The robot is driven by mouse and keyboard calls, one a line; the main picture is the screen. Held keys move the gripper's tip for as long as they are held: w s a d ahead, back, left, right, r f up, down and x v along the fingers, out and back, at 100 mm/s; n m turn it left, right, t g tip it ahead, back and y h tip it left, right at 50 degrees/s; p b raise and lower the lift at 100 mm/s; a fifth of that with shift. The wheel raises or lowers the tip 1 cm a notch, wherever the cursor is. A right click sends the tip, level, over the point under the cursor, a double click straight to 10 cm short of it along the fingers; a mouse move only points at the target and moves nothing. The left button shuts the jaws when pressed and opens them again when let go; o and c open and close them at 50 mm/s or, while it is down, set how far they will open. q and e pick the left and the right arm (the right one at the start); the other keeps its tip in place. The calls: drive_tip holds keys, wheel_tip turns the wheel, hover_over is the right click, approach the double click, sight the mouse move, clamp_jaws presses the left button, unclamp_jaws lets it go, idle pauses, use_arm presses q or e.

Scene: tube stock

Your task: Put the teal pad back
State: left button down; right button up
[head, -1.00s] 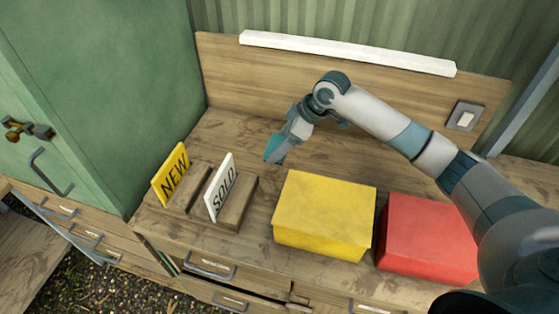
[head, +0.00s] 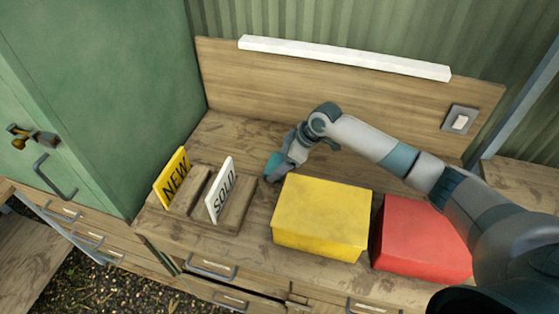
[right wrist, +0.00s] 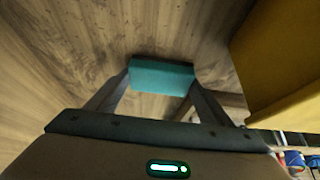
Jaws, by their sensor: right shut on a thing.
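The teal pad (head: 273,165) is between the fingers of my right gripper (head: 278,170), behind and left of the yellow box. The teal pad (right wrist: 162,76) also shows in the right wrist view, with one finger of my right gripper (right wrist: 161,84) against each side of it. The gripper is shut on it. The pad is low over the wooden bench top (head: 222,130); I cannot tell whether it touches the wood. My left gripper is not in view.
A yellow box (head: 322,210) and a red box (head: 424,235) stand at the bench front. A NEW sign (head: 172,177) and a SOLD sign (head: 221,190) stand upright in wooden holders at left. A green cabinet (head: 100,90) rises at left. The bench's back left is clear.

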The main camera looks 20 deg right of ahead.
drive_tip(key=shift+f, duration=0.25)
drive_tip(key=o, duration=0.6)
drive_tip(key=shift+o, duration=0.2)
drive_tip(key=shift+r, duration=0.25)
drive_tip(key=b+v, duration=0.3)
drive_tip(key=v, duration=0.9)
